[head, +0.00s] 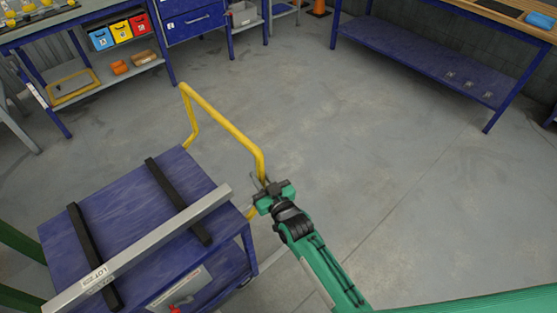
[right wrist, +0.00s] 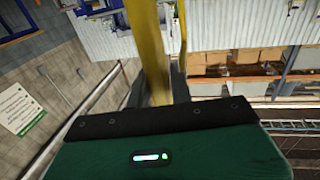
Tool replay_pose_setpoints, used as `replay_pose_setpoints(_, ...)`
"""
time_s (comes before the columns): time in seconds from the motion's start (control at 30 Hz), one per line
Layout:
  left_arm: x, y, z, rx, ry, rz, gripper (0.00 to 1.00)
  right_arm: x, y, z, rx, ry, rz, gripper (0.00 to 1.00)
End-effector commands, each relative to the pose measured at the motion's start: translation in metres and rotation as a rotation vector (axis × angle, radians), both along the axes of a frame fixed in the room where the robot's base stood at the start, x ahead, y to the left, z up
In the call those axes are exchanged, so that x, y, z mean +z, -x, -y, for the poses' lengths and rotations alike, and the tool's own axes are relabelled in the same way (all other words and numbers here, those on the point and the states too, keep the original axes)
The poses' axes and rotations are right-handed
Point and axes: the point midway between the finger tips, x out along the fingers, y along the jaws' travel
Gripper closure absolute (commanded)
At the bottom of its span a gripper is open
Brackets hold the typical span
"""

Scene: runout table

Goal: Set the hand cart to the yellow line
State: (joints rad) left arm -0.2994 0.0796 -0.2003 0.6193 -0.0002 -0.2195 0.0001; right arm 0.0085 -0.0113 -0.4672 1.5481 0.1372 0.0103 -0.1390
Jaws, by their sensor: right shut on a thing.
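The hand cart (head: 130,204) has a blue top and a yellow tube handle (head: 222,122) at its far right end. A long pale metal bar (head: 150,245) with a "LOT" label lies across two black strips on the cart top. My right gripper (head: 264,186) is shut on the handle near its right-hand corner. In the right wrist view the yellow handle (right wrist: 150,50) runs up from between the dark fingers. No yellow line on the floor can be made out in either view. My left gripper is not in view.
A blue bench (head: 430,65) with a lower shelf stands at the back right. At the back left stands a workbench with blue, red and yellow bins (head: 122,31) and a drawer unit (head: 190,22). An orange cone base (head: 319,12) shows at the back. The grey floor (head: 330,110) between is clear.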

Motion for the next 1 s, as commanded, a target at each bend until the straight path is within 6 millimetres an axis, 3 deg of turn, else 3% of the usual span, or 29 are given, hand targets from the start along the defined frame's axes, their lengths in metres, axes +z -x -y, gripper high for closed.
replay_pose_setpoints(0.1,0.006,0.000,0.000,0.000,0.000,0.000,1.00,-0.001,0.017,-0.021,0.002,-0.005,-0.008,1.00)
replay_pose_setpoints(0.33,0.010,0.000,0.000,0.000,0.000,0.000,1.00,-0.001,0.034,-0.043,0.001,-0.001,-0.004,1.00)
replay_pose_setpoints(0.9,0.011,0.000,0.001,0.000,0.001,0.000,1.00,-0.002,0.040,-0.051,0.001,0.001,-0.003,1.00)
replay_pose_setpoints(0.93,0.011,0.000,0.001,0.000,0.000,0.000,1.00,-0.002,0.040,-0.051,0.001,0.001,-0.003,0.75)
replay_pose_setpoints(1.0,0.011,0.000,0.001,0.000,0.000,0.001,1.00,-0.002,0.040,-0.051,0.001,0.001,-0.003,0.61)
